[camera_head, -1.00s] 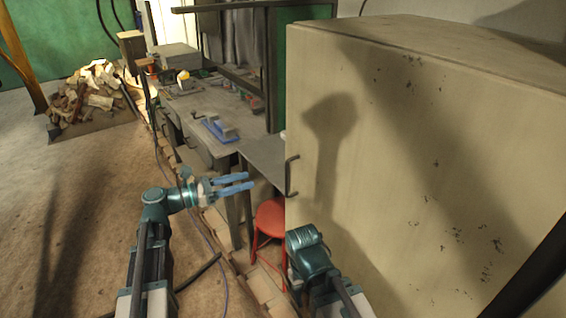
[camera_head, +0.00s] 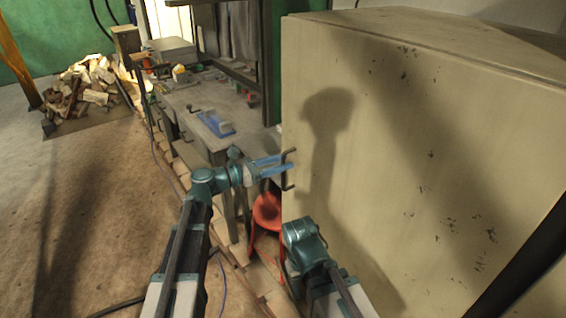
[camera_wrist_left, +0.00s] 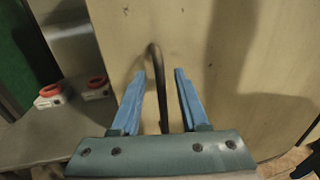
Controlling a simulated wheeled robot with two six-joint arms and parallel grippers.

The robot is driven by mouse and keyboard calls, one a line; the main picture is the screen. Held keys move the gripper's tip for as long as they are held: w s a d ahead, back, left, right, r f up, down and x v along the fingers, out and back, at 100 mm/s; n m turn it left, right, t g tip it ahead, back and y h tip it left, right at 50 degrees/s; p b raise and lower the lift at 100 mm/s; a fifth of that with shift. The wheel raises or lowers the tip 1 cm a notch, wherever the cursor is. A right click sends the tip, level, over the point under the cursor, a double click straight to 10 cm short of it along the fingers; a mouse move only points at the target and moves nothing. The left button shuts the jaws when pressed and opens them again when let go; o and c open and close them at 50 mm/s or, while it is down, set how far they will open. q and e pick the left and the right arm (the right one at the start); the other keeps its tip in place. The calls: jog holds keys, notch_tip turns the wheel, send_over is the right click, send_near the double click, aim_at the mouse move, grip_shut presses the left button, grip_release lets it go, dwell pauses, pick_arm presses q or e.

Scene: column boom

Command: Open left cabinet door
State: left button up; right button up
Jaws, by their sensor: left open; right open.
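The beige cabinet (camera_head: 385,150) fills the right of the head view, its door closed. A dark bar handle (camera_head: 290,183) stands upright near the left edge of its front face. My left gripper (camera_head: 291,164) is open at the handle, its two blue fingers pointing right. In the left wrist view the handle (camera_wrist_left: 156,75) rises between the open fingers, with a visible gap to each; I see no grip on it. My right arm shows low in front of the cabinet, but its fingers are hidden.
A grey workbench (camera_head: 190,105) with a blue-based tool (camera_head: 216,123) stands left of the cabinet. A red stool (camera_head: 266,212) is below the handle. A log pile (camera_head: 85,90) lies far left.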

pick_arm(q)
jog(key=shift+w+d, duration=0.15)
jog(key=shift+d, duration=0.25)
grip_shut()
dwell(1.3)
